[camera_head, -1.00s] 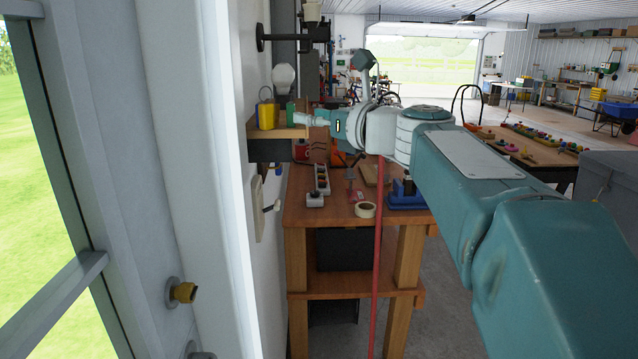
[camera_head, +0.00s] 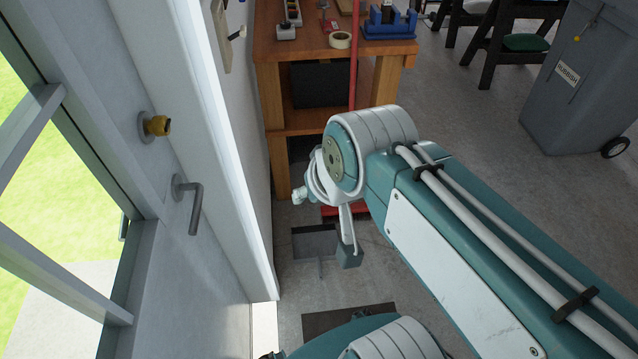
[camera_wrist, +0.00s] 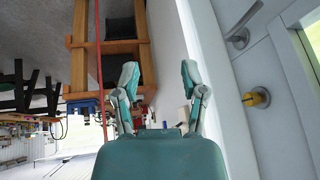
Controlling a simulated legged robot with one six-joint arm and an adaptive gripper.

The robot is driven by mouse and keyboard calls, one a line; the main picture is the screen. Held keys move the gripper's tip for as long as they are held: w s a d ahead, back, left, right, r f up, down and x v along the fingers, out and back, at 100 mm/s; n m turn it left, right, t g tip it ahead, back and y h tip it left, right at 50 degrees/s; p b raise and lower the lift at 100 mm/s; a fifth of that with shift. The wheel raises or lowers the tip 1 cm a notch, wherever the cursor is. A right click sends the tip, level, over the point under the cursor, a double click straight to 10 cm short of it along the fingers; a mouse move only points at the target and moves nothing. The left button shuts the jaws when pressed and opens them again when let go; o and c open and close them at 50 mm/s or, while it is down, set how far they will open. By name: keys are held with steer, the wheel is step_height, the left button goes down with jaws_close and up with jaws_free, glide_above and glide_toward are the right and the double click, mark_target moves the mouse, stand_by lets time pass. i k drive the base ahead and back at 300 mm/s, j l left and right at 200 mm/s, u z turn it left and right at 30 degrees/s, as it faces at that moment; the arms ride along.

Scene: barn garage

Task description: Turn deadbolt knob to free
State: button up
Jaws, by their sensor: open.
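The deadbolt knob (camera_head: 157,125) is a small yellow-brass knob on a round grey base, on the white door (camera_head: 170,270) at the left of the head view. It also shows in the wrist view (camera_wrist: 257,97), at the right. A grey lever handle (camera_head: 190,205) sits below it on the door. My gripper (camera_head: 302,193) is to the right of the door and lower than the knob, apart from both; the head view hides most of it. In the wrist view my gripper (camera_wrist: 158,78) has its two fingers spread with nothing between them. The knob lies to the right of the fingers.
A white door frame edge and wall (camera_head: 225,140) stand between the door and a wooden workbench (camera_head: 270,75). A red pole (camera_head: 353,85) stands at the bench. A grey rubbish bin (camera_head: 580,85) is at the right. Bare concrete floor lies between bench and bin.

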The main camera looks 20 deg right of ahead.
mark_target(160, 125)
steer(key=k+l+u, duration=0.15)
steer(key=u, duration=0.85)
steer(key=i+u, duration=0.15)
steer(key=u, duration=1)
steer(key=k+z, duration=0.1)
steer(key=z, duration=0.3)
steer(key=k+z, duration=0.1)
steer(key=z, duration=0.3)
steer(key=k+l+z, duration=0.1)
steer(key=z, duration=0.35)
